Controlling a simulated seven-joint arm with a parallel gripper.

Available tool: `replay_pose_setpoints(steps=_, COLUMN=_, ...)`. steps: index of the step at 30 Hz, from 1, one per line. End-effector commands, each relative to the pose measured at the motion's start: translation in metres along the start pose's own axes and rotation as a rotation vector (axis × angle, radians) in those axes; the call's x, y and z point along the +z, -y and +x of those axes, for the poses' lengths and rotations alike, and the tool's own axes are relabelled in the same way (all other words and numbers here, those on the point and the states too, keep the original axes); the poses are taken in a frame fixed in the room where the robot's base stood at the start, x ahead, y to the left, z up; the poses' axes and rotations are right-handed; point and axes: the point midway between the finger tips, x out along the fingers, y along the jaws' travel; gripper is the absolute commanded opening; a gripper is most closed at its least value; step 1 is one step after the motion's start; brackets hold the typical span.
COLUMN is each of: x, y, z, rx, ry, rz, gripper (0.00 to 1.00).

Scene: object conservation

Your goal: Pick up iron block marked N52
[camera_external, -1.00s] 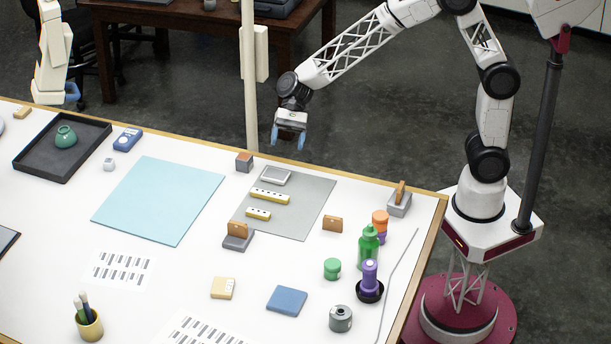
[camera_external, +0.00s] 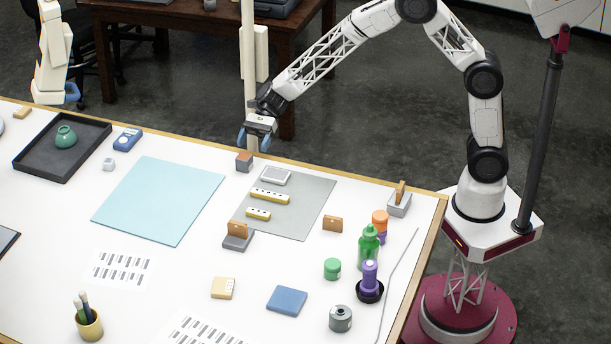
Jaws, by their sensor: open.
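A small dark grey block with a brownish top (camera_external: 244,163) sits near the table's far edge, just left of the grey mat. No N52 marking is legible, so I cannot tell for sure that it is the iron block. My gripper (camera_external: 254,143) has blue fingertips and is open and empty. In the picture it is just above and slightly right of this block, apart from it. A smaller light grey cube (camera_external: 109,164) sits farther left; its marking is also unreadable.
A grey mat (camera_external: 310,215) holds a small grey device (camera_external: 276,176) and yellow strips (camera_external: 270,196). A light blue sheet (camera_external: 160,200) lies left of the block. A dark tray (camera_external: 40,160) holds a green pot (camera_external: 65,136). Bottles (camera_external: 368,245) stand at the right.

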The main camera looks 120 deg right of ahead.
Motion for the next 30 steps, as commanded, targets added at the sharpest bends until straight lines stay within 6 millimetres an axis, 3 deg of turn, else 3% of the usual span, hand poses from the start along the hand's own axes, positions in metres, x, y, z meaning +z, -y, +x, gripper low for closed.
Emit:
replay_pose_setpoints(steps=9, x=0.0, y=-0.001, z=0.023, rx=0.003, ry=-0.001, rz=-0.001, gripper=0.79)
replay_pose_setpoints(steps=23, x=0.0, y=0.0, z=0.028, rx=0.001, ry=0.0, rz=-0.001, gripper=0.79)
replay_pose_setpoints(steps=30, x=0.002, y=0.0, z=0.05, rx=0.002, ry=-0.001, rz=-0.002, gripper=0.79)
